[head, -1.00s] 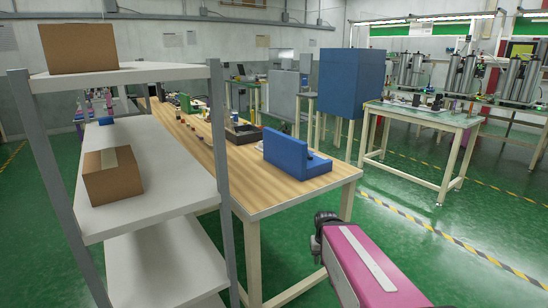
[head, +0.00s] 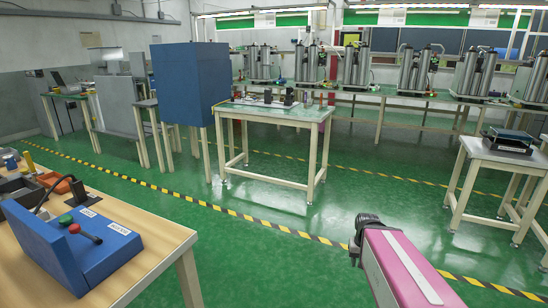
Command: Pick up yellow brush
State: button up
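I cannot make out a yellow brush in the head view. Several small items, too small to tell apart, stand on the work table (head: 262,113) in the middle distance. My gripper (head: 362,228) is at the lower right, a dark shape at the far end of my pink arm. It is over open floor, apart from every table. Its fingers do not show clearly, and nothing is seen held in it.
A wooden bench (head: 150,225) at the lower left carries a blue control box (head: 85,250) with a red lever. A tall blue cabinet (head: 190,84) stands beyond it. A small table (head: 505,155) with a black device is at right. Green floor between is clear.

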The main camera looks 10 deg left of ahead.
aim_at(33, 173)
jog(key=i+l+z, duration=0.15)
jog(key=i, duration=0.5)
jog(key=i+l+z, duration=0.1)
jog(key=i, duration=0.6)
jog(key=i+j+u, duration=0.1)
jog(key=i+u, duration=0.45)
jog(key=u, duration=0.3)
jog(key=i+u, duration=0.4)
jog(key=i+l+u, duration=0.2)
jog(key=u, duration=0.2)
jog(key=i+j+u, duration=0.15)
jog(key=i+u, duration=0.15)
jog(key=u, duration=0.2)
jog(key=i+u, duration=0.35)
jog(key=u, duration=0.15)
jog(key=i+l+u, duration=0.1)
jog(key=i+u, duration=0.2)
jog(key=u, duration=0.2)
jog(key=i+l+u, duration=0.25)
jog(key=u, duration=0.25)
jog(key=i+l+u, duration=0.55)
jog(key=i+j, duration=0.05)
